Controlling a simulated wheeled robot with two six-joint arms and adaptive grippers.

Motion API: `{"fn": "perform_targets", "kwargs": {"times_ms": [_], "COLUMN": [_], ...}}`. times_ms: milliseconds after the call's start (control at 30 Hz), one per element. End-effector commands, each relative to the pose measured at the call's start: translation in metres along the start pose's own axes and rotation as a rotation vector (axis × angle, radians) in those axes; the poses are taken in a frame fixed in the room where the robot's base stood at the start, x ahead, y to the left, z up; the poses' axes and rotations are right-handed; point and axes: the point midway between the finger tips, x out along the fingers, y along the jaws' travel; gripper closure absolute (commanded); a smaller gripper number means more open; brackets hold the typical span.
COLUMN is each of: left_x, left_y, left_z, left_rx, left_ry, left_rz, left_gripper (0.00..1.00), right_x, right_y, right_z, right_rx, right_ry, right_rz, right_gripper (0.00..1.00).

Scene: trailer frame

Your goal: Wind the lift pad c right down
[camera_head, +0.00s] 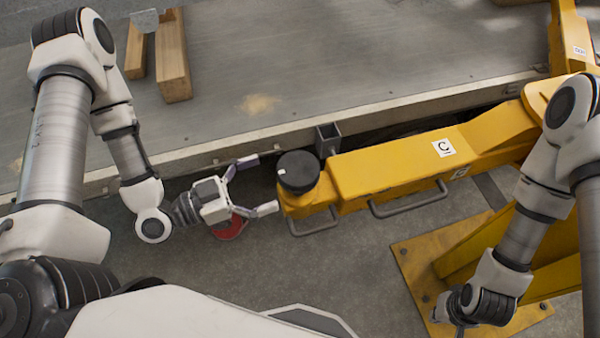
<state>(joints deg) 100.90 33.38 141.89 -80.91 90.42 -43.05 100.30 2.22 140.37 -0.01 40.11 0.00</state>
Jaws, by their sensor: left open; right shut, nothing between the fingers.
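Lift pad c is a black round pad (298,172) at the left end of a yellow arm (385,168) marked with a white "C" label. It sits just in front of the trailer frame's edge. A small white mark shows on the pad's left side. My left gripper (266,184) is open and empty, its two fingers spread towards the pad from the left, with a small gap before it. My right gripper (456,318) is at the bottom right, over the yellow base plate. It is shut and empty, mostly hidden by its wrist.
A grey trailer deck (330,50) with wooden blocks (172,55) spans the back. A square metal bracket (328,138) stands behind the pad. Handles (410,205) run along the yellow arm. A red round thing (232,228) shows below my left gripper. Bare floor lies in front.

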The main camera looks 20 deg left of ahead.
Motion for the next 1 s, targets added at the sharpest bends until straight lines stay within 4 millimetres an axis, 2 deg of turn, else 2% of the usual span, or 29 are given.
{"fn": "perform_targets", "kwargs": {"times_ms": [400,533,767,867,900,1000], "left_x": [0.058,0.065,0.066,0.066,0.066,0.066], "left_y": [0.002,0.002,0.001,0.001,0.001,0.001], "left_z": [-0.001,0.000,0.000,0.000,0.000,0.000], "left_rx": [0.002,0.001,0.000,0.001,0.001,0.001], "left_ry": [-0.002,-0.001,-0.001,-0.001,-0.001,-0.001], "left_rz": [0.006,0.003,0.002,0.002,0.002,0.002], "left_gripper": [0.00,0.00,0.00,0.32,0.46,0.48], "right_x": [-0.004,-0.005,-0.004,-0.004,-0.004,-0.004], "right_y": [0.000,0.000,0.000,0.000,0.000,0.000], "right_z": [0.000,0.000,0.000,0.000,0.000,0.000], "right_rx": [0.001,0.001,0.001,0.001,0.001,0.001], "right_ry": [-0.001,-0.001,-0.001,-0.001,-0.001,-0.001], "right_rz": [0.000,0.000,0.000,0.000,0.000,0.000], "right_gripper": [1.00,1.00,1.00,1.00,1.00,1.00]}}
